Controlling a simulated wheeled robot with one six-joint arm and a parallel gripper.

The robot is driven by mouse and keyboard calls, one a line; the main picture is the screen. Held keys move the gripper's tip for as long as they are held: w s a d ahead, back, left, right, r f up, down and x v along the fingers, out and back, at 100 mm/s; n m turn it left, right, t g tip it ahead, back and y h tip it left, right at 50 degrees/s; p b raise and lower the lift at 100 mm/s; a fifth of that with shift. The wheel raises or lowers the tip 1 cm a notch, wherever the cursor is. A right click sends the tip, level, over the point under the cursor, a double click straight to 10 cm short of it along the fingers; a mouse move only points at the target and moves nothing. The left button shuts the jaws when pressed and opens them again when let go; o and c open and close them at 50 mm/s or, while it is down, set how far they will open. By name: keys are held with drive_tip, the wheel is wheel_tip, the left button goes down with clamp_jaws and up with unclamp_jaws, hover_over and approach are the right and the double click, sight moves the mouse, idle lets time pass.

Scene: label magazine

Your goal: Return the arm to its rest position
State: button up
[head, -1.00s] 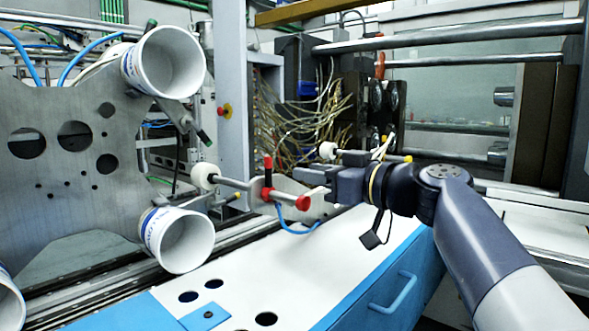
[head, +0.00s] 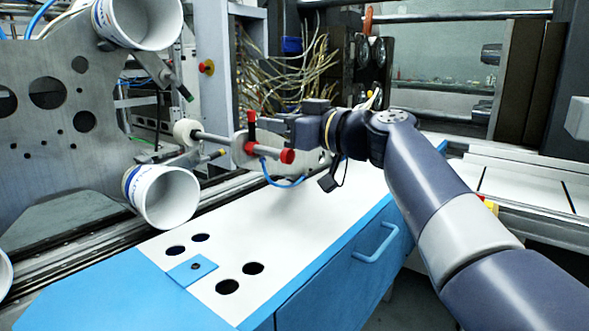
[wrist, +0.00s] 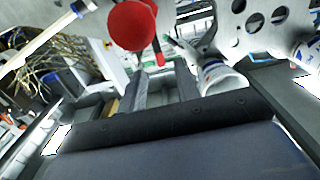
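My arm reaches in from the lower right of the head view. My gripper (head: 284,131) is at its far end, by the machine's rod fitting (head: 212,137) with red knobs (head: 287,156). The fingertips overlap the fitting in the picture, so I cannot tell whether they touch it or how far apart they are. In the wrist view a red knob (wrist: 132,24) shows large and close at the top, and a dark part of my gripper fills the bottom. I see no object held.
White cups (head: 165,197) sit on the perforated metal plate (head: 35,130) at left. Below my arm is a white-topped blue cabinet (head: 340,255) with round holes and a handle (head: 376,243). Cables (head: 290,75) hang behind. Bare floor shows right of the cabinet.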

sight(254, 120)
drive_tip(key=x, duration=0.4)
drive_tip(key=shift+w+a, duration=0.2)
drive_tip(key=shift+a, duration=0.05)
drive_tip(key=shift+w+a+r, duration=0.1)
drive_tip(key=shift+w, duration=0.05)
drive_tip(key=shift+p, duration=0.45)
drive_tip(key=shift+b, duration=0.4)
